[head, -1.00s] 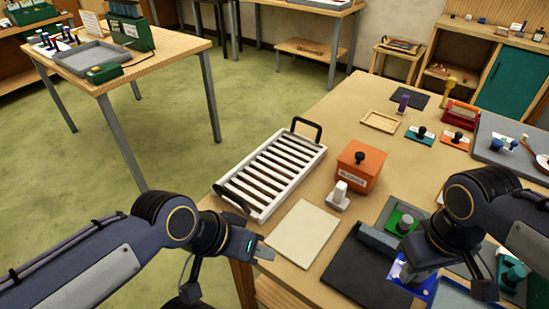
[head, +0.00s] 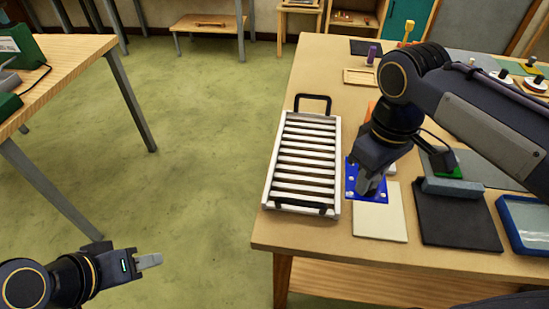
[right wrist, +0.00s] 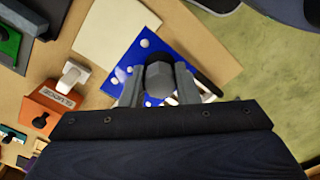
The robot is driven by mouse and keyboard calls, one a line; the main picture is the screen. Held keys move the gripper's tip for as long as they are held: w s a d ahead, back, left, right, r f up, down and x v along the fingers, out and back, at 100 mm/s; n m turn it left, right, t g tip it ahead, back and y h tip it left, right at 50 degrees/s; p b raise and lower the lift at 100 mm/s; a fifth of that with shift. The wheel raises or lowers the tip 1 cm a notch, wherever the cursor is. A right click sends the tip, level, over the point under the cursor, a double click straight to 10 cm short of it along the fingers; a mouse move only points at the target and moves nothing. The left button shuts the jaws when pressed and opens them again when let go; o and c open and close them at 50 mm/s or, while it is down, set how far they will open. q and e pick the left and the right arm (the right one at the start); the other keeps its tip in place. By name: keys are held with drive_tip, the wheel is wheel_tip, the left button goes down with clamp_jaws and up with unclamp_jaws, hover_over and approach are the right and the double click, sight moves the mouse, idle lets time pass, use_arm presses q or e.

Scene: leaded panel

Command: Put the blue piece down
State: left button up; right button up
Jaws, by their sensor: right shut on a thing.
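The blue piece (head: 352,170) is a flat plate with pale dots, held level by my right gripper (head: 370,186). The gripper is shut on its dark knob; the piece also shows in the right wrist view (right wrist: 135,58).
The rack has black handles at both ends. A dark mat (head: 455,222) with a grey bar lies right of the sheet, and a blue-rimmed tray (head: 503,225) beyond it. An orange box (right wrist: 42,112) and a white-handled block (right wrist: 72,76) stand close to my right gripper.

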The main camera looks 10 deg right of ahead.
drive_tip(key=w+a+f, duration=0.4)
drive_tip(key=w, duration=0.1)
drive_tip(key=w+a+f+p, duration=0.1)
drive_tip(key=w+a+f, duration=0.4)
drive_tip(key=shift+f, duration=0.2)
drive_tip(key=shift+w+a+f, duration=0.1)
drive_tip(key=shift+w+f, duration=0.1)
drive_tip(key=shift+f, duration=1.6)
drive_tip(key=shift+f, duration=0.2)
drive_tip(key=o, duration=0.9)
drive_tip(key=shift+r, duration=0.15)
